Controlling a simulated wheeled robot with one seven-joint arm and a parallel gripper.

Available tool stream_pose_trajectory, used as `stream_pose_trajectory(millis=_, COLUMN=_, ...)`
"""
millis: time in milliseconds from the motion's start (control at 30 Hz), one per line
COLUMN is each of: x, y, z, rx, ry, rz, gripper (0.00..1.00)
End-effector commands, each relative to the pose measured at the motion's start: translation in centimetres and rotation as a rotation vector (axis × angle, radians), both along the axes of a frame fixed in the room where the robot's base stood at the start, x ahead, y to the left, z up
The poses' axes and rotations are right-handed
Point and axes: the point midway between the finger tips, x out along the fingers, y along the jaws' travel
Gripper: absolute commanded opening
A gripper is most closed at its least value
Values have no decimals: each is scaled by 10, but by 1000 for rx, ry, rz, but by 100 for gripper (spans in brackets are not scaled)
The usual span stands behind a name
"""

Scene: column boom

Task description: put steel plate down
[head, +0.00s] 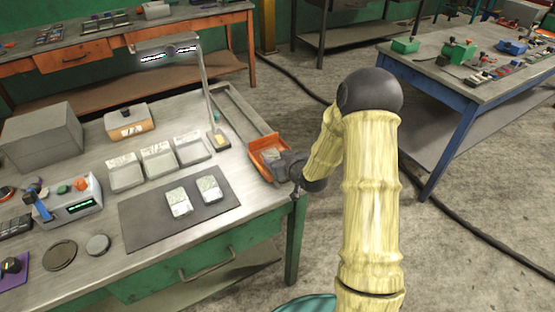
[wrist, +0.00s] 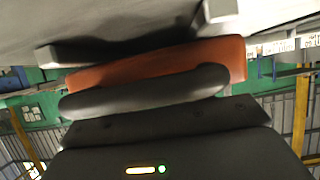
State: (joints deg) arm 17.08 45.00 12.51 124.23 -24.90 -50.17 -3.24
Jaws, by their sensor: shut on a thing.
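No steel plate can be told for sure. My gripper (head: 284,168) is at the right end of the workbench, against the right side of an orange tray (head: 258,143). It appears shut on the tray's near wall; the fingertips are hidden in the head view. In the wrist view the orange wall (wrist: 160,66) lies across the picture just beyond the dark gripper body. A small greyish piece (head: 270,153) shows inside the tray, too small to identify. Two pale, flat pieces, one on the left (head: 178,201) and one on the right (head: 210,189), lie on a dark mat (head: 150,222).
Three pale trays (head: 158,161) stand behind the mat. A lamp (head: 207,85), a grey box (head: 42,138) and a device with a green display (head: 76,204) are also on the bench. A blue-legged table (head: 470,75) stands right, with a cable on the floor between.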

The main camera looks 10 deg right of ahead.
Motion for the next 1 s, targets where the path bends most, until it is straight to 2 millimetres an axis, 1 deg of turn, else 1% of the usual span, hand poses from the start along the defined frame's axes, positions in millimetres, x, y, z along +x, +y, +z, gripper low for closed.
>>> stream_pose_trajectory(millis=33, x=0, y=0, z=-1, rx=0, ry=0, rz=0, gripper=55)
stream_pose_trajectory(millis=67, x=0, y=0, z=-1, rx=0, ry=0, rz=0, gripper=60)
stream_pose_trajectory(millis=100, x=0, y=0, z=-1, rx=0, ry=0, rz=0, gripper=68)
stream_pose_trajectory(millis=133, x=0, y=0, z=-1, rx=0, ry=1, rz=0, gripper=73)
stream_pose_trajectory(millis=367, x=0, y=0, z=-1, rx=0, ry=0, rz=-1, gripper=73)
stream_pose_trajectory(millis=533, x=-1, y=-1, z=3, rx=0, ry=0, rz=-2, gripper=73)
stream_pose_trajectory(millis=667, x=-15, y=-7, z=9, rx=-1, ry=0, rz=-4, gripper=73)
stream_pose_trajectory(millis=1000, x=-71, y=-25, z=38, rx=-2, ry=-1, rz=-5, gripper=73)
